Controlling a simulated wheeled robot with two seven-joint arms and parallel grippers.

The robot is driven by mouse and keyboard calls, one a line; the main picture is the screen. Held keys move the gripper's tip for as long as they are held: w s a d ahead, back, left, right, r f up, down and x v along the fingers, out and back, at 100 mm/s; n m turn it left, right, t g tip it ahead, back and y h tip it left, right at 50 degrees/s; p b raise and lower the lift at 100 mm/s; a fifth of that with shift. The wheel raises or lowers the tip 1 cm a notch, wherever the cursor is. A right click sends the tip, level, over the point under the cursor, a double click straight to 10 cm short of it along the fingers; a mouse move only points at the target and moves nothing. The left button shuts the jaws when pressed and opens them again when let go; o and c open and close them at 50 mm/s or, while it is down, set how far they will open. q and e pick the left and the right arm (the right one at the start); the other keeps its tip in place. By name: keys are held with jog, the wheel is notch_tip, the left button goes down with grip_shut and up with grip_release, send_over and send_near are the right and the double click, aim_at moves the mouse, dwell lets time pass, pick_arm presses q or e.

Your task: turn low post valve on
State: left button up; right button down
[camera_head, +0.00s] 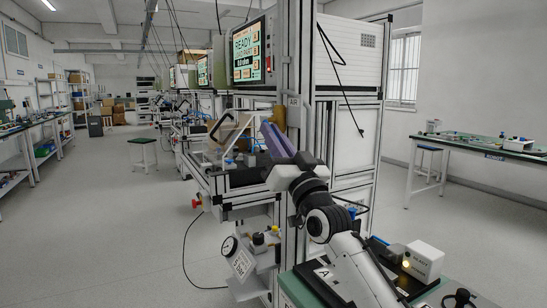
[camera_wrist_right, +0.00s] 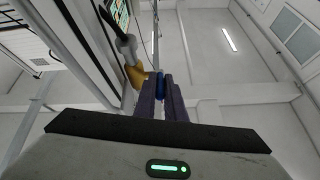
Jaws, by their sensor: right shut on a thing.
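In the right wrist view, the valve has a brass-yellow body (camera_wrist_right: 134,77) and a blue handle (camera_wrist_right: 160,88). A grey fitting joins the body from above. My right gripper (camera_wrist_right: 160,84) is shut on the blue handle, with one dark finger on each side of it. In the head view my right gripper (camera_head: 277,139) reaches up to the aluminium post (camera_head: 301,60), its purple fingers tilted up and left. My left gripper is not in view.
A test station with a screen reading READY (camera_head: 250,52) stands behind the post. Its work shelf, with a red button (camera_head: 196,203), is left of my arm. A pressure gauge (camera_head: 229,246) sits lower down. A white box (camera_head: 423,261) is at the lower right. Open floor lies left.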

jog(key=shift+w+f+t+b, duration=0.1)
jog(key=shift+f+t+b, duration=0.3)
jog(key=shift+b, duration=0.25)
jog(key=shift+r+b, duration=0.1)
jog(key=shift+b, duration=0.25)
jog(key=c, duration=1.8)
grip_release()
jog(key=shift+r, duration=0.1)
jog(key=shift+r, duration=0.1)
